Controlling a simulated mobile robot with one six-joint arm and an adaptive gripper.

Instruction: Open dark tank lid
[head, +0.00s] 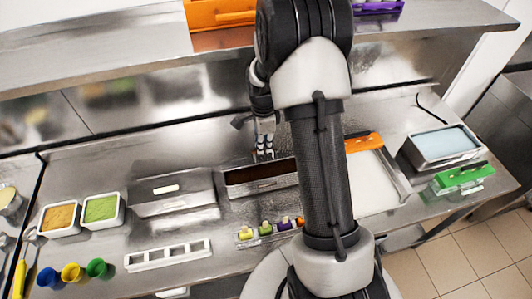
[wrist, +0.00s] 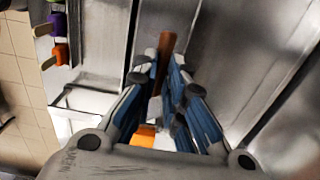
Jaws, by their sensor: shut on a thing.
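The dark tank (head: 236,191) is sunk in the steel counter, just right of a similar closed tank. Its dark brown inside (head: 262,178) shows through a long opening, so the lid is at least partly off this area. My gripper (head: 264,152) points down at the tank's back edge, its fingers close together. In the wrist view my gripper (wrist: 170,85) has its blue-padded fingers around something near a thin brown strip (wrist: 166,52). The held part is mostly hidden, and I cannot make out the lid's outline. My arm covers the tank's right end.
Left of the dark tank is the closed tank (head: 172,192) with a pale handle. Small bottles (head: 265,229) and a white slotted rack (head: 168,254) stand in front. Tubs of green (head: 101,208) and tan (head: 59,218) stand left. A shelf (head: 120,45) overhangs behind.

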